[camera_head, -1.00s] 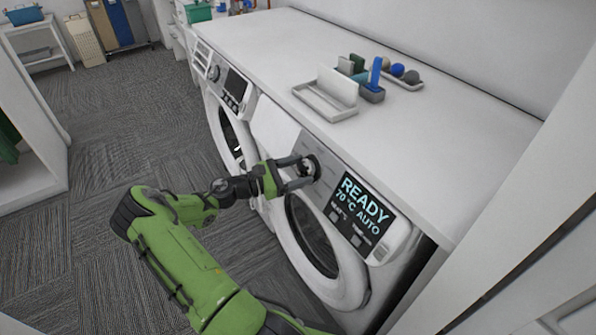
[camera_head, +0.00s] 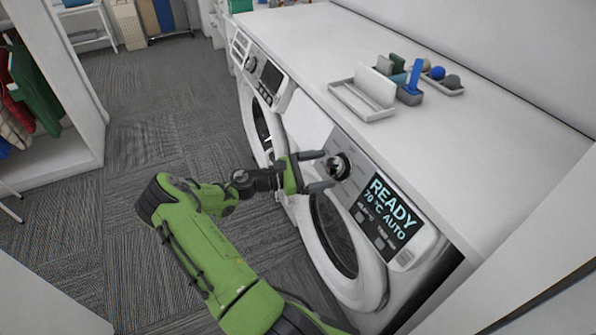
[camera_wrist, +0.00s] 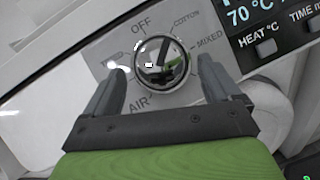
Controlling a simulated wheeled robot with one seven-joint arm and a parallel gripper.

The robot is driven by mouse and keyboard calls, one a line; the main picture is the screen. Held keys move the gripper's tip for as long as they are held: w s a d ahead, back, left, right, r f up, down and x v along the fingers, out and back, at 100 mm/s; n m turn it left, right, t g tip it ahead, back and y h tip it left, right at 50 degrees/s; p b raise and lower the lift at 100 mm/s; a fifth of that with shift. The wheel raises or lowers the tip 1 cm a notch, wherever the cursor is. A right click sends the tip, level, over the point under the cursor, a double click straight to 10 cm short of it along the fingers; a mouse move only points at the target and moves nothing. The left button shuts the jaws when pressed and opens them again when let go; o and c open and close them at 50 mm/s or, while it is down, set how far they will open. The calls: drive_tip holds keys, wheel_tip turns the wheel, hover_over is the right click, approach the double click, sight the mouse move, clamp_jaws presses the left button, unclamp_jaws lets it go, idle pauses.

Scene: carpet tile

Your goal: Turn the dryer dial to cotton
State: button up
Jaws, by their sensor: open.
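The dryer (camera_head: 345,235) is the nearer white machine, and its screen (camera_head: 388,208) reads READY, 70 °C AUTO. Its round dial (camera_head: 338,167) sits left of the screen; in the wrist view the shiny dial (camera_wrist: 161,62) is near the top centre. Around it I read OFF at upper left, COTTON at upper right, MIXED at right and AIR at lower left; a label at left is partly hidden. I cannot tell clearly where the dial points. My gripper (camera_head: 327,170) is open, with one finger on either side of the dial and gaps between.
HEAT (camera_wrist: 258,48) and TIME buttons lie right of the dial, under the screen. A second machine (camera_head: 258,95) stands to the left. The white counter (camera_head: 400,45) above holds a grey tray (camera_head: 350,101) and small items. The carpet floor at left is open.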

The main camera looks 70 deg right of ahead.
drive_tip(key=p+v, duration=0.1)
drive_tip(key=v, duration=1.2)
drive_tip(key=shift+w+a, duration=0.2)
drive_tip(key=shift+w, duration=0.05)
drive_tip(key=shift+r, duration=0.1)
